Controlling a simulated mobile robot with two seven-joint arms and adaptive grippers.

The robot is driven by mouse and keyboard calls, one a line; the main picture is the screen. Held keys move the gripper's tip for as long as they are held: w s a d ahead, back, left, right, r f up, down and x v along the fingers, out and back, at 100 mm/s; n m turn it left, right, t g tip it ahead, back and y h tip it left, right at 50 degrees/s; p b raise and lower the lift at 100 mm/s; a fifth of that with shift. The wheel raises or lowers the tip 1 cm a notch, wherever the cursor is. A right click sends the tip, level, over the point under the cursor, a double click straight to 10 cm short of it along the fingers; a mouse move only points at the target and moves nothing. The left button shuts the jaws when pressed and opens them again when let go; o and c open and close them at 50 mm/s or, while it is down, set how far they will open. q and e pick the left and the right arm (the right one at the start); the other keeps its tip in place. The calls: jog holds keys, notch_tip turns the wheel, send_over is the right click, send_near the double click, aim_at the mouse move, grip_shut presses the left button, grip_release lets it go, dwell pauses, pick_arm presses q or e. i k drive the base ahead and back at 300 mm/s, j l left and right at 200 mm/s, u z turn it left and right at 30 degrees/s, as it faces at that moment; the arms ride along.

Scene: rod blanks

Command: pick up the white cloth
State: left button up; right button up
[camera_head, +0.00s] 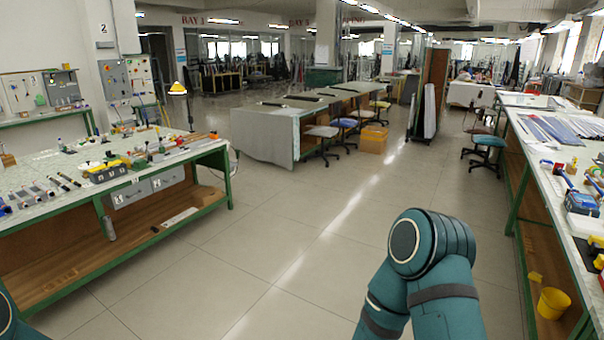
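I cannot pick out a separate white cloth for certain. A pale grey-white sheet (265,137) hangs over the near end of the long table in the middle distance. Small pale items lie on the right workbench (545,190), too small to tell whether one is cloth. My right arm shows as a bent teal link at the lower middle, with its gripper out of view. A bit of my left arm shows at the lower left corner, and its gripper is out of view too.
A green-framed workbench (215,158) with tools stands on the left. A yellow bucket (552,302) sits under the right bench. Stools (322,132) and a yellow crate (373,139) stand by the middle table. The tiled floor (300,230) between the benches is clear.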

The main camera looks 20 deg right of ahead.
aim_at(545, 165)
jog(key=i+z, duration=0.3)
jog(key=i, duration=0.4)
jog(key=i+z, duration=0.3)
jog(key=i, duration=0.4)
jog(key=i+z, duration=0.25)
jog(key=i, duration=0.45)
jog(key=i+j+z, duration=0.15)
jog(key=i+z, duration=0.15)
jog(key=i, duration=0.35)
jog(key=i+j+z, duration=0.15)
jog(key=i+z, duration=0.25)
jog(key=i, duration=1.05)
jog(key=i+j+z, duration=0.15)
jog(key=i+z, duration=0.2)
jog(key=i, duration=1.1)
jog(key=i+z, duration=0.45)
jog(key=i, duration=0.15)
jog(key=i+j+z, duration=0.4)
jog(key=i, duration=0.2)
jog(key=i+j+z, duration=0.15)
jog(key=i+z, duration=0.2)
jog(key=z, duration=0.15)
jog(key=i+j+z, duration=0.25)
jog(key=z, duration=0.2)
jog(key=i+j+z, duration=0.3)
jog(key=z, duration=0.2)
jog(key=i+j+z, duration=0.15)
jog(key=j+z, duration=0.3)
